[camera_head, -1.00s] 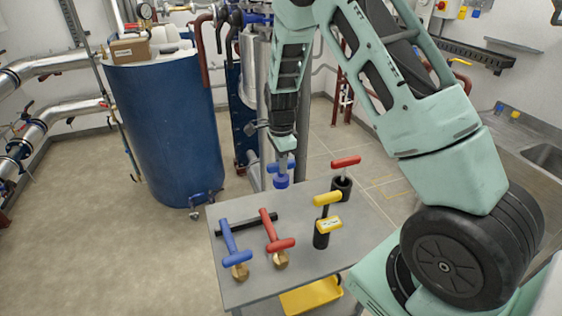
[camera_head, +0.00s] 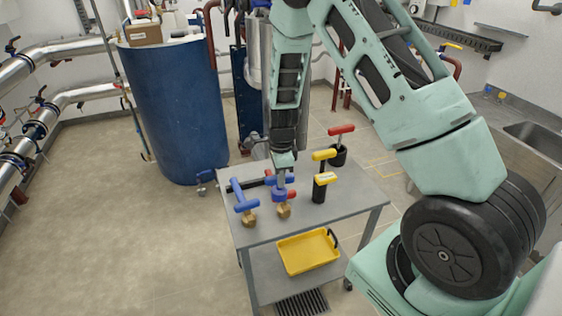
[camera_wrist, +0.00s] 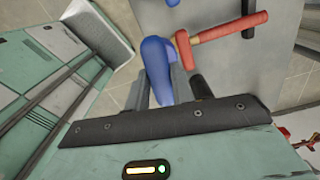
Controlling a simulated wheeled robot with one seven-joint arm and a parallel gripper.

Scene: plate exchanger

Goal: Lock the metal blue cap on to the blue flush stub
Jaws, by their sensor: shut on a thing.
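In the head view a small blue fitting (camera_head: 205,177) sits at the foot of the blue tank. I cannot tell whether it is the blue flush stub.
The grey table (camera_head: 330,222) holds a blue T-handled tool (camera_head: 240,195) with a brass end, a mostly hidden red one, and yellow- and red-handled black pieces. A yellow tray (camera_head: 308,252) is on its lower shelf. The blue tank (camera_head: 180,110) stands behind left. The left floor is clear.

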